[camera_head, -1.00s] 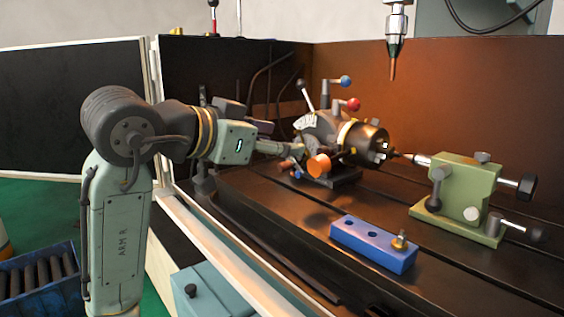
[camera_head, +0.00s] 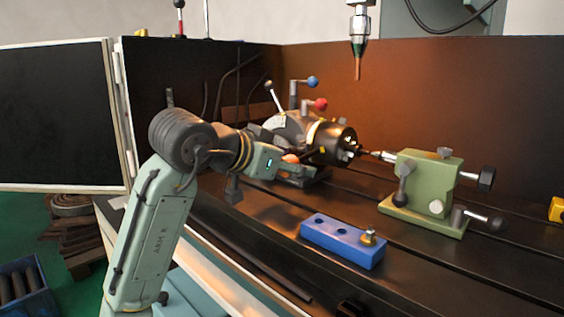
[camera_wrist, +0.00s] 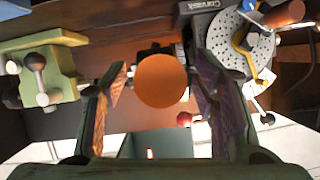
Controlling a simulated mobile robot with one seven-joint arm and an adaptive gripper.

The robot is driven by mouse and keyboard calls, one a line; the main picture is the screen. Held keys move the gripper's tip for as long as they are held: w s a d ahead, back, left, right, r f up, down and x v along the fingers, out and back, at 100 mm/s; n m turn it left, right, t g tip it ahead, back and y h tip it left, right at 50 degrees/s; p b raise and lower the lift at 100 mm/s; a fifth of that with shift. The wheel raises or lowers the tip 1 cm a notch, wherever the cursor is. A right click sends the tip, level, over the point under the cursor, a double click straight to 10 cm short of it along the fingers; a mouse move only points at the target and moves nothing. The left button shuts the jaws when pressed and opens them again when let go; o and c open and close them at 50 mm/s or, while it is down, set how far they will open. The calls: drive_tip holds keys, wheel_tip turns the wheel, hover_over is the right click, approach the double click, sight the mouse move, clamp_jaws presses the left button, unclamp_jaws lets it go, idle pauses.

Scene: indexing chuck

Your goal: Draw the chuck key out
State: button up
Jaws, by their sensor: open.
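A round orange end (camera_wrist: 162,80), which I take for the chuck key's handle seen end-on, lies between my fingers in the wrist view. A small part of an orange piece (camera_head: 290,158) shows beside my gripper (camera_head: 308,165) in the head view. My gripper (camera_wrist: 157,92) is open, one finger on each side of the orange end, with gaps showing. The dark chuck (camera_head: 335,142) is just right of the gripper; its jaws face the tailstock. The key's shaft and its seat are hidden.
The green tailstock (camera_head: 425,190) stands right of the chuck. A blue block (camera_head: 342,243) with a brass piece lies in front on the slotted table. Red-ball (camera_head: 320,104) and blue-ball (camera_head: 312,82) levers rise behind. A spindle tool (camera_head: 358,50) hangs above.

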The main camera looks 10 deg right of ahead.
clamp_jaws()
idle(1.3)
drive_tip(key=shift+r+g+y+p, duration=0.25)
drive_tip(key=shift+g+y+p, duration=0.15)
drive_tip(key=shift+p, duration=1.05)
idle(0.8)
drive_tip(key=shift+s+a, duration=0.25)
drive_tip(key=shift+a, duration=0.1)
idle(0.4)
drive_tip(key=shift+s+a, duration=0.55)
drive_tip(key=shift+a, duration=0.35)
